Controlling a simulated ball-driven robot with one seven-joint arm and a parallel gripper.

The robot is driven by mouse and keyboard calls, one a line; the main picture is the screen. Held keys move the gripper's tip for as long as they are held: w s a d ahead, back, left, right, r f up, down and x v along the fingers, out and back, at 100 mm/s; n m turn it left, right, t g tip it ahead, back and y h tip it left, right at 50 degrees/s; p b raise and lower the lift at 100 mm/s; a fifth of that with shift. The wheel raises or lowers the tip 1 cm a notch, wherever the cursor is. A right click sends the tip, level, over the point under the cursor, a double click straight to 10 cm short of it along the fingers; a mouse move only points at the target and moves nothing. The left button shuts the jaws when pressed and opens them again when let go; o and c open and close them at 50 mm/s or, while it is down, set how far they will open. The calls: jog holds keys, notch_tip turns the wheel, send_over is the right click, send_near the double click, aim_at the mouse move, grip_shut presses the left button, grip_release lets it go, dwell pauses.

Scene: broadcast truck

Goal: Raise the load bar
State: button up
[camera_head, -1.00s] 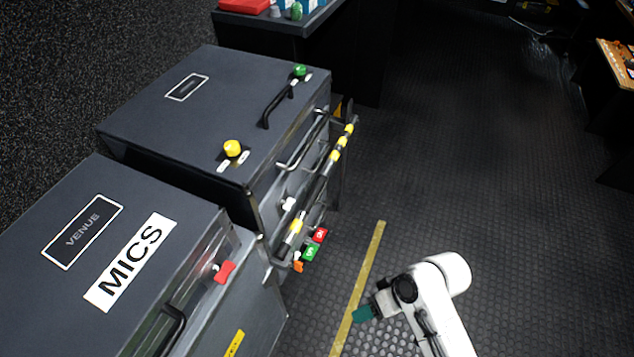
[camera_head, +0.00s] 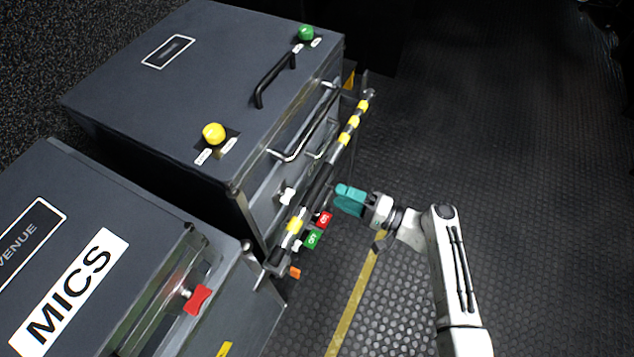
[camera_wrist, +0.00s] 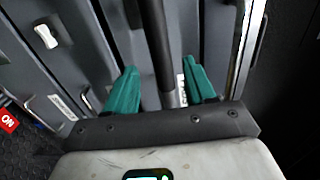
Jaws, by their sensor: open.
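The load bar (camera_head: 320,181), dark with yellow bands, runs aslant along the front of the large grey case (camera_head: 205,85) in the head view. My gripper (camera_head: 342,197) has teal fingers and is just right of the bar's middle, pointing at it. In the wrist view, the dark bar (camera_wrist: 156,45) runs lengthwise between the two teal fingers of my open gripper (camera_wrist: 160,78), with gaps on both sides. I see no finger touching it. The bar's near end is hidden behind my gripper body in the wrist view.
A metal handle (camera_head: 300,148) is on the case front behind the bar. The MICS case (camera_head: 85,265) stands at the lower left. The floor to the right is clear.

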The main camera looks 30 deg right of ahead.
aim_at(317, 187)
jog(key=x, duration=0.8)
jog(key=shift+s, duration=0.1)
grip_shut()
dwell(0.4)
